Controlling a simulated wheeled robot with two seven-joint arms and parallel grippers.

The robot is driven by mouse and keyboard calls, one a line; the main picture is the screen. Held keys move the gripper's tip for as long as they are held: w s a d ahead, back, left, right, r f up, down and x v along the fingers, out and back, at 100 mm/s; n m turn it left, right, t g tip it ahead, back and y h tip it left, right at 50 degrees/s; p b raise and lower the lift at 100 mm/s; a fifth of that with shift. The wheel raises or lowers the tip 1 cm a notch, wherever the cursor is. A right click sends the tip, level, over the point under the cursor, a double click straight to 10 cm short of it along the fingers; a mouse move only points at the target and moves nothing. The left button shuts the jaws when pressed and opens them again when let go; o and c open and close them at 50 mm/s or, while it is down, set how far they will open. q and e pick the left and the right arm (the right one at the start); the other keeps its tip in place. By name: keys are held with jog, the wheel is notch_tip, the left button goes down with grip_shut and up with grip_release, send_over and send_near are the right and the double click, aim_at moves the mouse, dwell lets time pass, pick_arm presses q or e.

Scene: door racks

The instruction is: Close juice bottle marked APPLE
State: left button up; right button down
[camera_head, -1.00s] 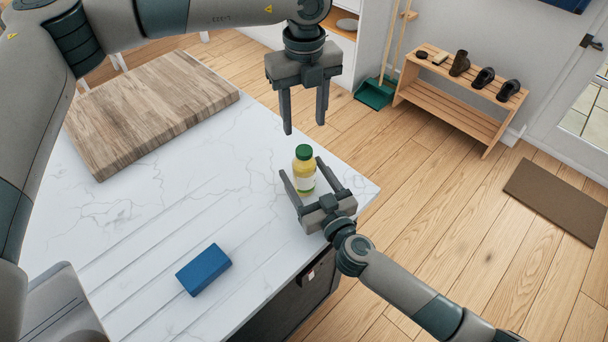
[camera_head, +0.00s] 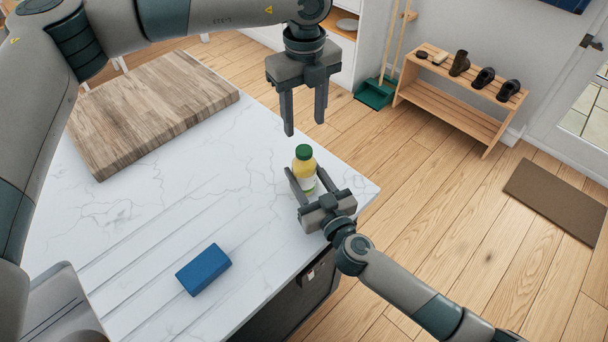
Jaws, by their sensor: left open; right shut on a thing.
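The juice bottle (camera_head: 304,165) stands upright near the right corner of the white counter. It holds yellow juice, has a pale label and a green cap (camera_head: 303,152) sitting on its top. The label's word is too small to read. My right gripper (camera_head: 306,182) is shut on the bottle's lower body, from the front right. My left gripper (camera_head: 305,128) is open and empty, pointing down above and behind the bottle, apart from the cap.
A wooden cutting board (camera_head: 150,112) lies at the counter's back left. A blue block (camera_head: 203,269) lies at the front. The marble counter (camera_head: 225,190) between them is clear. A shoe bench (camera_head: 460,98) stands on the floor beyond.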

aim_at(304, 149)
pick_arm(q)
jog(key=n, duration=0.3)
jog(key=shift+n, duration=0.3)
jog(key=n, duration=0.3)
jog(key=shift+n, duration=0.4)
jog(key=shift+f, duration=4.05)
jog(key=c, duration=1.1)
jog(key=shift+m, duration=0.3)
jog(key=shift+c, duration=0.2)
